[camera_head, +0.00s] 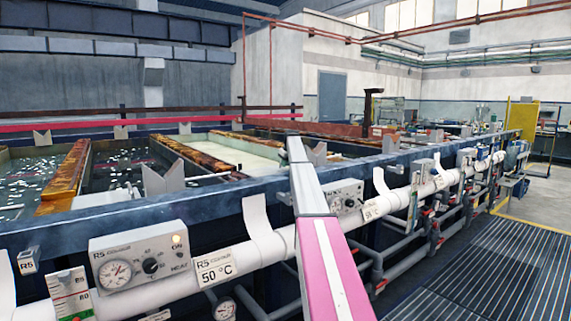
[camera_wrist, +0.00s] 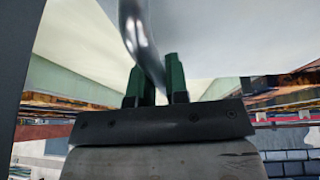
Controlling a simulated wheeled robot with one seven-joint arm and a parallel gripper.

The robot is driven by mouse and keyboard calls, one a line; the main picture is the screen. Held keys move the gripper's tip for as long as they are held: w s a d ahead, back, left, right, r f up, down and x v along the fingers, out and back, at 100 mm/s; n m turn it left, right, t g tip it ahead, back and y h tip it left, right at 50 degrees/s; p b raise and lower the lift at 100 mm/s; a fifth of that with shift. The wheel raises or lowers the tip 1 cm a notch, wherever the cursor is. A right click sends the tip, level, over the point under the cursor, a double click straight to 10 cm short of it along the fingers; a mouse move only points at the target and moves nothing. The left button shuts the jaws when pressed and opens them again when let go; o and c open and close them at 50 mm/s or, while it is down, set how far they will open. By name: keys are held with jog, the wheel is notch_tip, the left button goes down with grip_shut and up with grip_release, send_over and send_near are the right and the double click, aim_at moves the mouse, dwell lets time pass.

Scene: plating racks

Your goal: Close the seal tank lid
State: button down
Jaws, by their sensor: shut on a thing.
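In the wrist view my gripper (camera_wrist: 155,85) has its two dark green fingers closed on a curved shiny metal handle (camera_wrist: 133,25). In the head view a tank with a pale, whitish top (camera_head: 235,152) lies between brown edges; I cannot tell whether that is liquid or a lid. My gripper does not show clearly in the head view, where my arm crosses the middle foreground.
Open tanks of dark liquid (camera_head: 120,165) lie at the left. A blue front rail (camera_head: 215,196) and white pipe (camera_head: 270,245) with a control box (camera_head: 138,258) run along the near side. A ribbed walkway (camera_head: 490,270) at the right is clear.

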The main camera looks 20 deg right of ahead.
jog(key=shift+s+f, duration=0.1)
jog(key=shift+f, duration=0.25)
jog(key=c, duration=1.1)
grip_release()
jog(key=shift+c, duration=0.2)
jog(key=shift+r, duration=0.1)
jog(key=v, duration=1)
jog(key=shift+d+r, duration=0.1)
jog(key=shift+r, duration=0.15)
